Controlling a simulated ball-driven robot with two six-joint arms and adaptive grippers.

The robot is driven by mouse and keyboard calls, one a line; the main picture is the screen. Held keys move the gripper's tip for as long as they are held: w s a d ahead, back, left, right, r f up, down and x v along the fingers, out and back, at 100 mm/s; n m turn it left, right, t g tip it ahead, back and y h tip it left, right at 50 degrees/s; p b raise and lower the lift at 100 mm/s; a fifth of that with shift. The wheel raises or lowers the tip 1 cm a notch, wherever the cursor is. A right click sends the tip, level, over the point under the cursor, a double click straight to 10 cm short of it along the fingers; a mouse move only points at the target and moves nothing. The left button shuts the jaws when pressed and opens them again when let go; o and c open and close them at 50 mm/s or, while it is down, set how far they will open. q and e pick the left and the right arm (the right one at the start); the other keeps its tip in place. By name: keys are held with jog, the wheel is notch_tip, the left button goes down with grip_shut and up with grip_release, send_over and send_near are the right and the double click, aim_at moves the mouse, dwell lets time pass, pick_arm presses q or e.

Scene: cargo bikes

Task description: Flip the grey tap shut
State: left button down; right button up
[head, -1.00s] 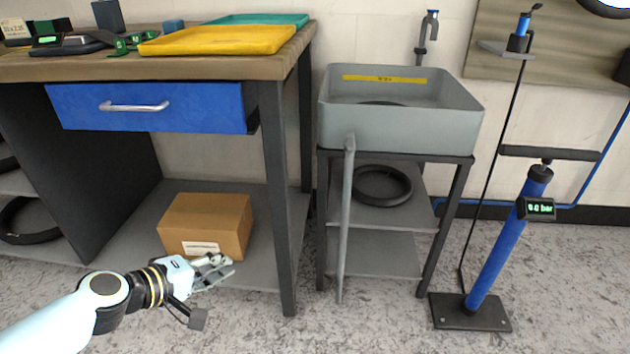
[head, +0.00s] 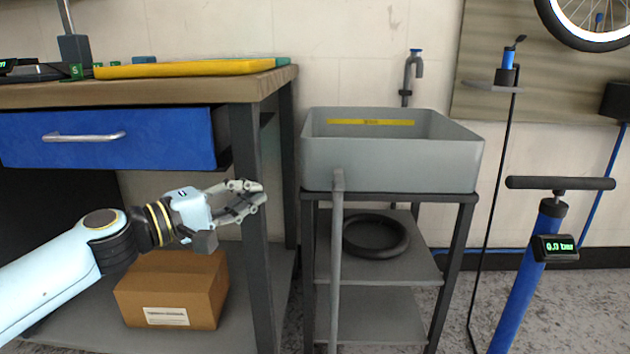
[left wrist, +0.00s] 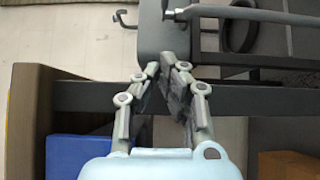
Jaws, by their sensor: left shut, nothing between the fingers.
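The grey tap (head: 411,75) with a small blue top stands on the wall behind the grey sink (head: 390,155). A small dark hooked shape, likely the tap (left wrist: 122,20), shows near the top of the left wrist view. My left gripper (head: 262,192) is shut and empty, left of the sink and lower than the tap. In the left wrist view its fingers (left wrist: 167,67) come together before the sink. My right gripper is not in view.
A workbench with a blue drawer (head: 110,138) and a yellow tray (head: 185,68) is on the left. A grey pipe (head: 337,260) runs down the sink's front. A blue floor pump (head: 527,275) stands at the right. A cardboard box (head: 172,290) sits below my left arm.

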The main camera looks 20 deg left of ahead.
aim_at(339, 177)
pick_arm(q)
jog(key=s+d+x, duration=0.1)
jog(key=d+x, duration=0.1)
jog(key=x, duration=1)
jog(key=shift+d, duration=0.45)
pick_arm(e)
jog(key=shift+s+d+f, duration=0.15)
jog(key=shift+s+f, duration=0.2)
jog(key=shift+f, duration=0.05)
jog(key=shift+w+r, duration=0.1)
